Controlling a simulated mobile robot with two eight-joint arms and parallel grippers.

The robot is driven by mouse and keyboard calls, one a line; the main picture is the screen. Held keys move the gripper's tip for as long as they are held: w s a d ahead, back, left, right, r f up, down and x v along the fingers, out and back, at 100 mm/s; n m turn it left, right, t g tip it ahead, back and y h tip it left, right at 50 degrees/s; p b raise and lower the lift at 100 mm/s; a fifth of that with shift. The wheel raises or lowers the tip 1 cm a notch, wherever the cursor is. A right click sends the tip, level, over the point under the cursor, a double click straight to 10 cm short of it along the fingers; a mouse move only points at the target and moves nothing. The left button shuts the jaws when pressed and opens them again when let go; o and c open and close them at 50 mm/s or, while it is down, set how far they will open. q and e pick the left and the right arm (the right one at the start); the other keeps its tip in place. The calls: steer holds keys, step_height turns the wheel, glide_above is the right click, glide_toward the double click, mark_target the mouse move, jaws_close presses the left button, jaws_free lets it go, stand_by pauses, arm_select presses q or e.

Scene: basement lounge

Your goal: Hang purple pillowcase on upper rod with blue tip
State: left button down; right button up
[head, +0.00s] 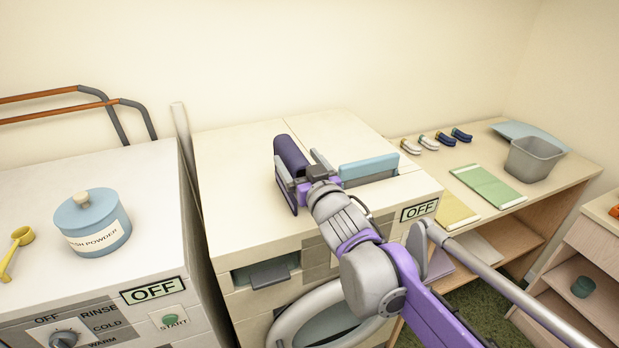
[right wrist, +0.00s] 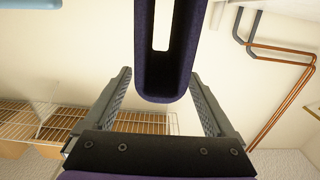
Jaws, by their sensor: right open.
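A dark purple folded cloth, which looks like the pillowcase (head: 290,153), is at the top of the middle machine in the head view. It also shows as a U-shaped fold (right wrist: 165,85) in the right wrist view. My right gripper (head: 303,172) is open beside it. In the wrist view its fingers (right wrist: 160,95) stand on either side of the fold, with gaps visible. Two orange rods with grey bent ends are at the left: the upper rod (head: 40,95) and the lower rod (head: 60,114). I cannot make out a blue tip. My left gripper is not in view.
A powder jar (head: 92,222) and yellow scoop (head: 20,237) sit on the left machine (head: 150,190).

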steer(key=v, duration=0.7)
steer(key=shift+s+d+b, duration=0.1)
steer(key=shift+s+b, duration=0.2)
steer(key=shift+b, duration=0.05)
steer(key=s+d+f+m+g+h, duration=0.2)
steer(key=s+d+f+g+h, duration=0.1)
steer(key=s+d+f, duration=0.4)
steer(key=s+d+f+m+g+h, duration=0.1)
steer(key=s+d+f+g+h, duration=0.2)
steer(key=f, duration=0.6)
steer(key=s+d+f+g, duration=0.1)
steer(key=s+f+g, duration=0.2)
steer(key=s+f, duration=0.3)
steer(key=s+d+f+g+p, duration=0.1)
steer(key=s+d+f+g, duration=0.1)
steer(key=s+f, duration=0.5)
steer(key=shift+s+d+m+g, duration=0.3)
steer(key=shift+s+g, duration=0.1)
steer(key=shift+s, duration=0.75)
steer(key=shift+f, duration=0.1)
steer(key=shift+c, duration=0.2)
